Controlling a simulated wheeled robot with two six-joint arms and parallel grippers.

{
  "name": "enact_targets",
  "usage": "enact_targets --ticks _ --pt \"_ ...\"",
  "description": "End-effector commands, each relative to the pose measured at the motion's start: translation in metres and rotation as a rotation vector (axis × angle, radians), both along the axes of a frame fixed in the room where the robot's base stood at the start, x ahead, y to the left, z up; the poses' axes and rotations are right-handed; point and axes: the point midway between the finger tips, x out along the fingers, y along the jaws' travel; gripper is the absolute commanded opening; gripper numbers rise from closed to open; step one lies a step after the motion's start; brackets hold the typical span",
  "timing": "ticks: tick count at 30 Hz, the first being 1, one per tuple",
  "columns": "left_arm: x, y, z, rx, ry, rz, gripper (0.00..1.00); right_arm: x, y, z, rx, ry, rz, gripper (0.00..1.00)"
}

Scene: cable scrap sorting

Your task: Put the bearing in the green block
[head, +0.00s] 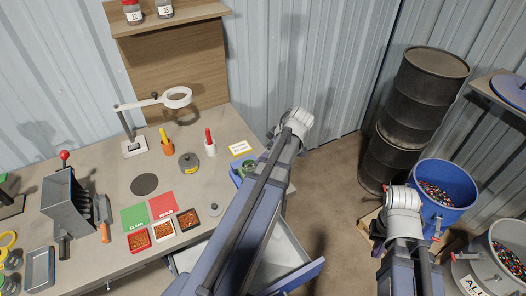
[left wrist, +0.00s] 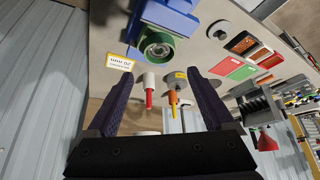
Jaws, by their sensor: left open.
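A blue item with a round green part (head: 245,167) is at the table's right end, partly behind my left arm. In the left wrist view the green part (left wrist: 158,47) is a ring with a grey centre against the blue body. It may be the green block; I cannot tell whether the centre is a bearing. A small grey disc (head: 214,210) lies on the table and may be the bearing. My left gripper (left wrist: 158,85) is open, with nothing between its fingers, and points at the table's right end. In the head view my left arm hides it. My right gripper's fingers do not show.
Red and green mats (head: 134,218) and trays of pellets (head: 163,231) lie left. An open drawer (head: 292,262) juts out below. Barrels (head: 424,85) stand right.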

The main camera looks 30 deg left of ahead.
Motion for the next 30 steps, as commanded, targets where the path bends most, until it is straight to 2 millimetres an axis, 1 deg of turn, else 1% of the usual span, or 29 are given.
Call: enact_targets --ticks 8,10,11,14,15,17,18,20,21,24,27,30 --pt "0.000 -0.001 0.000 0.000 0.001 -0.002 0.87 0.000 0.000 0.000 0.000 0.000 0.000 0.00" --pt "0.000 -0.008 -0.001 -0.008 0.012 -0.032 0.87 0.000 0.000 0.000 0.000 0.000 0.000 0.00" --pt "-0.001 -0.015 -0.001 -0.016 0.026 -0.063 0.87 0.000 0.000 0.000 0.000 0.000 0.000 0.00" --pt "-0.006 -0.059 -0.006 -0.066 0.103 -0.259 0.87 0.000 0.000 0.000 0.000 0.000 0.000 0.00" --pt "-0.010 -0.083 -0.009 -0.093 0.147 -0.377 0.87 0.000 0.000 0.000 0.000 0.000 0.000 0.00" --pt "-0.018 -0.124 -0.013 -0.138 0.221 -0.576 0.87 0.000 0.000 0.000 0.000 0.000 0.000 0.00" --pt "-0.026 -0.150 -0.016 -0.166 0.270 -0.714 0.87 0.000 0.000 0.000 0.000 0.000 0.000 0.00" --pt "-0.039 -0.187 -0.019 -0.203 0.339 -0.921 0.87 0.000 0.000 0.000 0.000 0.000 0.000 0.00" --pt "-0.048 -0.210 -0.021 -0.226 0.383 -1.056 0.87 0.000 0.000 0.000 0.000 0.000 0.000 0.00" --pt "-0.073 -0.258 -0.025 -0.270 0.473 -1.360 0.87 0.000 0.000 0.000 0.000 0.000 0.000 0.00" --pt "-0.094 -0.293 -0.026 -0.299 0.538 -1.601 0.87 0.000 0.000 0.000 0.000 0.000 0.000 0.00" --pt "-0.109 -0.314 -0.027 -0.316 0.577 -1.762 0.87 0.000 0.000 0.000 0.000 0.000 0.000 0.00"
